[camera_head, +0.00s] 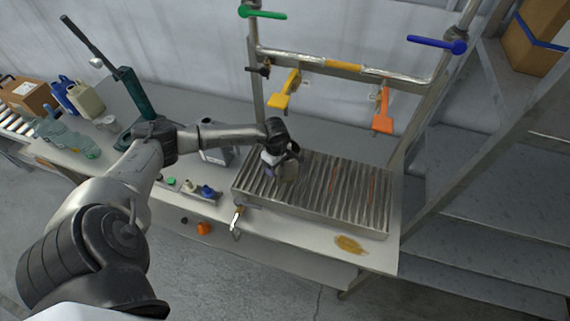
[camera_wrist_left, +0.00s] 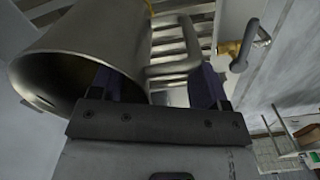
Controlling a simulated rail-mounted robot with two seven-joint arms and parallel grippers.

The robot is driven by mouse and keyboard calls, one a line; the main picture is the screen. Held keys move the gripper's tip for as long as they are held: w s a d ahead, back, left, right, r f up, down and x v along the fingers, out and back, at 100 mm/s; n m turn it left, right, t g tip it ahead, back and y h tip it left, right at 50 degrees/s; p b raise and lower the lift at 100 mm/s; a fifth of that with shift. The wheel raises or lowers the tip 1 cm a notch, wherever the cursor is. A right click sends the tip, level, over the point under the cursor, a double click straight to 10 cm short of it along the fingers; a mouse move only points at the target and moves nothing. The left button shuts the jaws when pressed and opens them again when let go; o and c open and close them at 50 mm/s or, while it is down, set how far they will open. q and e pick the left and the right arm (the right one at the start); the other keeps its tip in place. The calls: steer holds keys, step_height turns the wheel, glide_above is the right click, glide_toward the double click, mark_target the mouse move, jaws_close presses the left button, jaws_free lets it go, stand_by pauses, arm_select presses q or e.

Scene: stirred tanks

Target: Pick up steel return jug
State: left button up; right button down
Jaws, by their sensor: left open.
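The steel return jug (camera_wrist_left: 85,48) is large and close in the left wrist view, its open mouth facing down-left in the picture. Its bent handle (camera_wrist_left: 184,62) shows between the two dark fingers of my left gripper (camera_wrist_left: 156,85). The fingers are apart, and I cannot tell whether they touch the handle. In the head view my left gripper (camera_head: 282,160) is low over the left part of the slatted steel grate (camera_head: 350,205). The jug is mostly hidden there behind the gripper. My right gripper is not in view.
A steel frame with a yellow lever (camera_head: 284,92), an orange lever (camera_head: 381,112), a green handle (camera_head: 262,12) and a blue handle (camera_head: 437,44) rises over the grate. Bottles and jugs (camera_head: 85,98) stand at the bench's left. An orange-brown spill (camera_head: 350,244) lies at the front right.

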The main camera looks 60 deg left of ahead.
arm_select(q)
steer(key=shift+f, duration=0.55)
steer(key=shift+c, duration=0.3)
jaws_close()
steer(key=shift+r, duration=0.1)
